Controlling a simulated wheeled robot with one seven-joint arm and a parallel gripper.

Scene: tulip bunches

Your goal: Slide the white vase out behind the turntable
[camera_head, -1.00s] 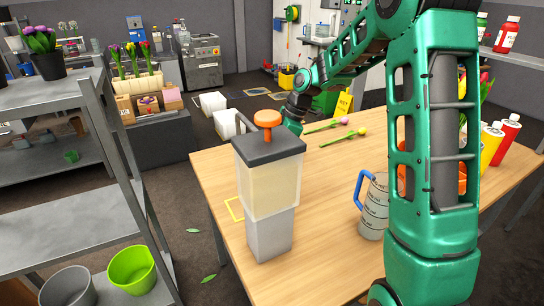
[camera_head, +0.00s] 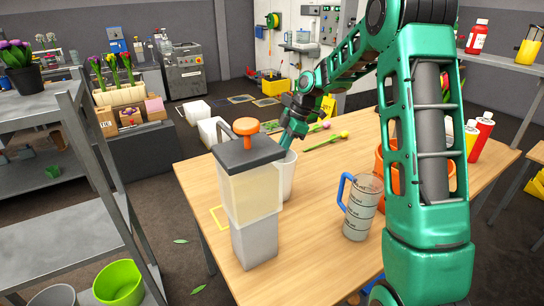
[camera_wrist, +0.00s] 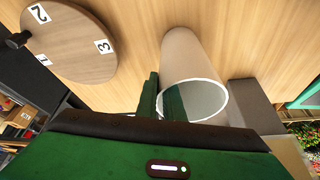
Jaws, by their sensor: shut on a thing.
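The white vase (camera_head: 288,178) stands on the wooden table, partly hidden behind the dispenser in the head view. In the wrist view the vase (camera_wrist: 182,55) shows its open mouth toward the camera. My gripper (camera_wrist: 163,100) is shut on the vase's wall, one finger inside the mouth and the other outside. In the head view my gripper (camera_head: 286,140) is at the vase's rim, its fingertips hard to make out. The round wooden turntable (camera_wrist: 70,50), with number labels 1, 2 and 3, lies left of the vase in the wrist view. I cannot make it out in the head view.
A dispenser (camera_head: 250,190) with an orange knob stands close beside the vase. A measuring jug (camera_head: 361,208) with a blue handle stands to the right. Loose tulips (camera_head: 325,140) lie at the back. A yellow outline (camera_head: 217,216) marks the left table edge. The middle front is clear.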

